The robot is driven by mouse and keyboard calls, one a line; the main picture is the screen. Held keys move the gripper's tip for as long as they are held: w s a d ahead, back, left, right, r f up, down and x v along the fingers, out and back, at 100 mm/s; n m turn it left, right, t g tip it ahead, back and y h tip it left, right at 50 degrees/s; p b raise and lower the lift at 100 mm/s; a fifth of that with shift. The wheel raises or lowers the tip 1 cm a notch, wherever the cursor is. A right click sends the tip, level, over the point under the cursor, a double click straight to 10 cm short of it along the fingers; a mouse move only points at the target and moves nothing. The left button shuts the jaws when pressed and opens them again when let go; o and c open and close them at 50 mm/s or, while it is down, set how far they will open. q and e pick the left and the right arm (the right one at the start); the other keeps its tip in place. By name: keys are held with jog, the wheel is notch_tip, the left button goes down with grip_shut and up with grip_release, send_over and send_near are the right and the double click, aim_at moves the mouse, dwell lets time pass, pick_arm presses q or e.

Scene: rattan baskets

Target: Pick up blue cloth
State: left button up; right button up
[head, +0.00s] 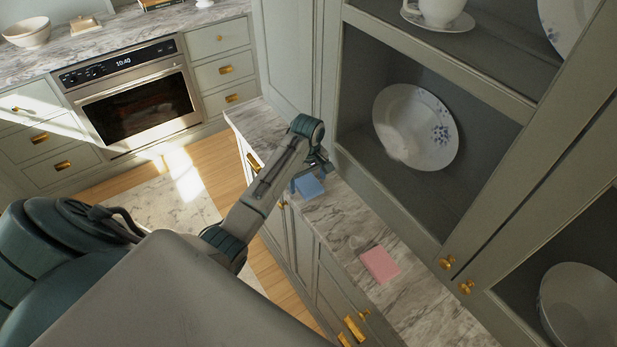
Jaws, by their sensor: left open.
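A small blue cloth (310,187) lies on the marble counter (345,225), close to its front edge and below the wall cabinet. My left gripper (308,172) is right at the cloth, reaching over it from the left and above. Its jaws are open, and the fingertips are small and partly hidden by the wrist. I cannot tell whether they touch the cloth. The far part of the cloth is partly covered by the gripper. My right gripper is not in view.
A pink cloth (379,264) lies nearer on the same counter. The cabinet holds a patterned plate (415,128), a white cup (440,10) and another plate (580,305). Brass handles (354,328) stick out from the counter's front. An oven (135,95) stands across the floor.

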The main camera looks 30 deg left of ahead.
pick_arm(q)
jog(key=shift+w+a+f, duration=0.25)
jog(key=shift+w+f, duration=0.05)
jog(key=shift+f, duration=0.25)
jog(key=shift+s+d+r, duration=0.35)
jog(key=shift+c, duration=0.9)
jog(key=shift+s+d+r, duration=0.1)
jog(key=c, duration=0.7)
jog(key=shift+c, duration=0.9)
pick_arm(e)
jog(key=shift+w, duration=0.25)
